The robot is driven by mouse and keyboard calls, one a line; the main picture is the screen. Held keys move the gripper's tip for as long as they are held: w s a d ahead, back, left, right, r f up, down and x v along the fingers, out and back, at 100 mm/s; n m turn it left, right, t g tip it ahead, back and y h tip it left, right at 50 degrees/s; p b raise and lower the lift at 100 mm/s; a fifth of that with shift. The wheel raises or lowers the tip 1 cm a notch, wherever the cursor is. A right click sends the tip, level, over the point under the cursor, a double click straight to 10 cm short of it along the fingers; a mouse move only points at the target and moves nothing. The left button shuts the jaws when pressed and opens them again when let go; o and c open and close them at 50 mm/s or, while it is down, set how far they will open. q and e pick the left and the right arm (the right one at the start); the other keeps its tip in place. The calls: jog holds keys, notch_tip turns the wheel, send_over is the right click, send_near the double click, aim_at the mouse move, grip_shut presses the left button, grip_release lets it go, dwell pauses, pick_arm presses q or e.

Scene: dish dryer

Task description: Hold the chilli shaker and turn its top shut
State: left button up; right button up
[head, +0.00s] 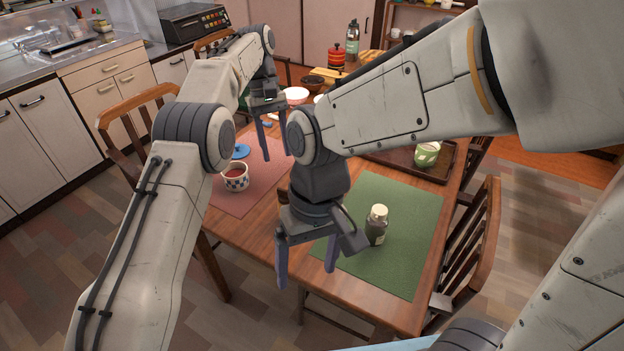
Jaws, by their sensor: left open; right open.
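The chilli shaker (375,232) stands upright on the green placemat (412,252). It has a dark body and a cream top (379,211). My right gripper (306,278) is open and empty, pointing down to the left of the shaker, near the table's front edge. It does not touch the shaker. My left gripper (276,147) is open and empty, higher up over the far side of the pink placemat. Whether the shaker's top is turned open or shut is too small to tell.
A checked cup (236,177) with red contents stands on the pink placemat (262,190), near a blue lid (241,151). A green cup (427,154) sits on a brown tray (446,172). Chairs stand on both sides. A red pot (336,57) and a bottle (352,40) are at the back.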

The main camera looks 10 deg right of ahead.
jog(key=w+f+m+g+y, duration=0.15)
jog(key=w+m, duration=0.35)
jog(key=w, duration=0.5)
jog(key=m+y, duration=1)
jog(key=m, duration=0.4)
send_near(285, 195)
jog(key=shift+g, duration=0.25)
jog(key=f, duration=0.7)
jog(key=shift+w+d+f, duration=0.15)
jog(key=shift+w+d, duration=0.15)
jog(key=shift+w, duration=0.1)
jog(key=shift+a+f+y, duration=0.15)
jog(key=shift+y, duration=0.1)
jog(key=x, duration=1)
jog(key=shift+a+f, duration=0.1)
